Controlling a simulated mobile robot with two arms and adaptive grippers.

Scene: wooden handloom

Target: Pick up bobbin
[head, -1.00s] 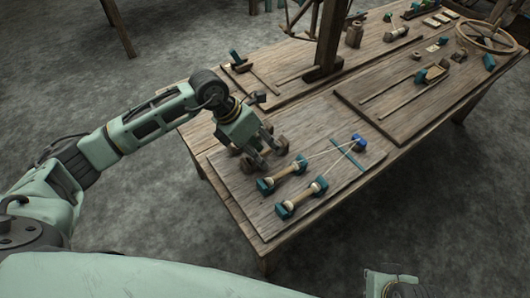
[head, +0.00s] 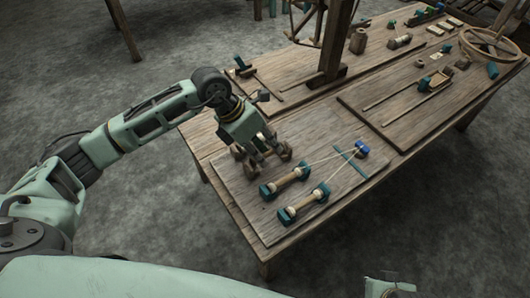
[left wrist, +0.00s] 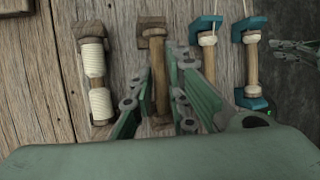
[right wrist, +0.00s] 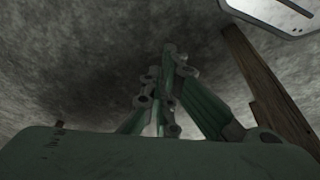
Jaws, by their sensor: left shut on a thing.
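My left gripper (head: 264,153) is over the near-left part of the wooden board. In the left wrist view its fingers (left wrist: 163,95) stand on both sides of a bare wooden bobbin (left wrist: 157,70) with square ends, shut on its shaft. In the head view one end of this bobbin (head: 285,150) shows beside the fingers. A second bobbin wound with white thread (left wrist: 96,78) lies to its left in the wrist view. My right gripper (right wrist: 170,80) is empty, with its fingertips together, away from the bobbins.
Two bobbins in teal holders (head: 285,182) (head: 303,205) lie on the board (head: 250,215), with threads running to a blue piece (head: 362,149). A wooden post (head: 331,45) stands behind. A wheel (head: 492,43) and small tools lie farther right.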

